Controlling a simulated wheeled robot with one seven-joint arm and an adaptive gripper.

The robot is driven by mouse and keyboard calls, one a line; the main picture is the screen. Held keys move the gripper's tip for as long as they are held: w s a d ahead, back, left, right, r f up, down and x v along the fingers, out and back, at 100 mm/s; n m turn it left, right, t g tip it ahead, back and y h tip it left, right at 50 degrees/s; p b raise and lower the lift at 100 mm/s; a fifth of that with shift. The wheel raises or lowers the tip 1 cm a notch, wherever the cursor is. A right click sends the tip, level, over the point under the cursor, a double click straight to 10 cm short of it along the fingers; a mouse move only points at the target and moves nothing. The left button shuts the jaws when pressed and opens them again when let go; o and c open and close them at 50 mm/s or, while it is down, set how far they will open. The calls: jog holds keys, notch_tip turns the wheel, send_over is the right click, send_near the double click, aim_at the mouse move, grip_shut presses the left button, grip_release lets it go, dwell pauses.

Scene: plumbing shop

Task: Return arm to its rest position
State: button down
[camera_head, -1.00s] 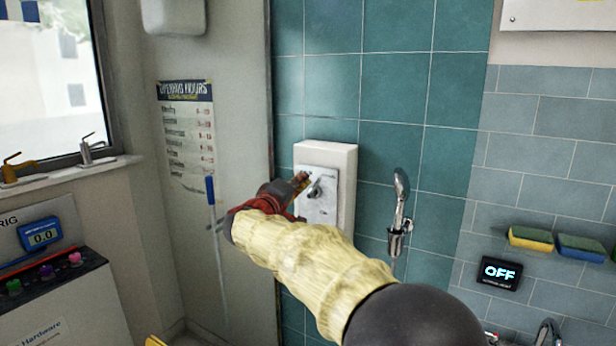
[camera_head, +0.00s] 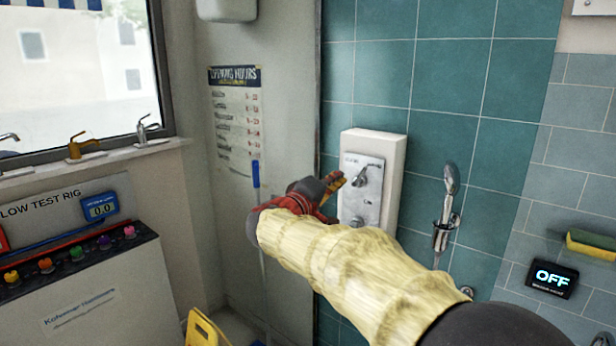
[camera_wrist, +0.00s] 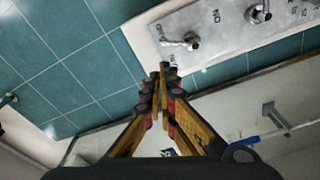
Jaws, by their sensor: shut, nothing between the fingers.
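My arm reaches out from the lower right in the head view, its forearm in a pale yellow sleeve. My gripper (camera_head: 340,182) is at its end, in front of the left edge of a white wall box with a grey metal plate (camera_head: 372,212) and a lever (camera_head: 360,180). In the wrist view my gripper (camera_wrist: 163,72) has its yellow and black fingers together with nothing between them. The plate (camera_wrist: 221,26) and lever (camera_wrist: 190,42) lie beyond the fingertips there. I cannot tell whether the fingertips touch the box.
A hand shower (camera_head: 447,215) hangs right of the box on teal tiles. A display (camera_head: 551,279) reads OFF. A flow test rig (camera_head: 100,290) with coloured knobs stands at left, below a sill with taps (camera_head: 80,148). A yellow object (camera_head: 205,328) is at the bottom.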

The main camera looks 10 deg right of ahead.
jog(key=s+d+f+g+y, duration=0.2)
jog(key=s+f+g, duration=0.2)
jog(key=s+f, duration=0.45)
jog(key=s+d+f+g+y, duration=0.1)
jog(key=s+f+g+y, duration=0.3)
jog(key=f, duration=0.7)
jog(key=s+f+m+y, duration=0.2)
jog(key=s+m, duration=0.1)
jog(key=s, duration=1.3)
jog(key=s+f+m+y, duration=0.2)
jog(key=s+f+y, duration=0.1)
jog(key=s, duration=1.3)
jog(key=shift+m+g+y, duration=0.3)
jog(key=shift+m, duration=0.1)
jog(key=c, duration=2.5)
grip_release()
